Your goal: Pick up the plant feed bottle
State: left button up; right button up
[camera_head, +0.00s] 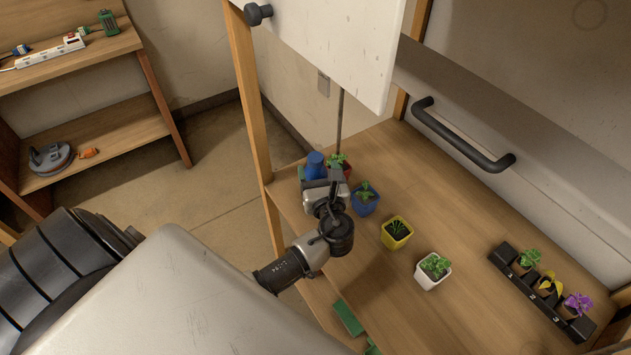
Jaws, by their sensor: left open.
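A blue, rounded object (315,166), which looks like the plant feed bottle, stands near the left edge of the wooden shelf. Its lower part is hidden behind my left gripper (318,182). The gripper is open and right at the blue object; its fingers are mostly hidden, so I cannot tell whether they touch it or are around it. My right gripper is not in view.
Potted seedlings stand close by: a red pot (346,168), blue pot (365,204), yellow pot (397,233) and white pot (432,272). A black tray (525,286) holds plants at right. A wooden post (246,90) rises at the shelf's left edge.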

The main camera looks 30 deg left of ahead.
aim_at(317, 165)
pick_arm(q)
jog(key=x, duration=0.4)
jog(key=shift+w+p, duration=0.15)
jog(key=shift+p, duration=0.2)
grip_shut()
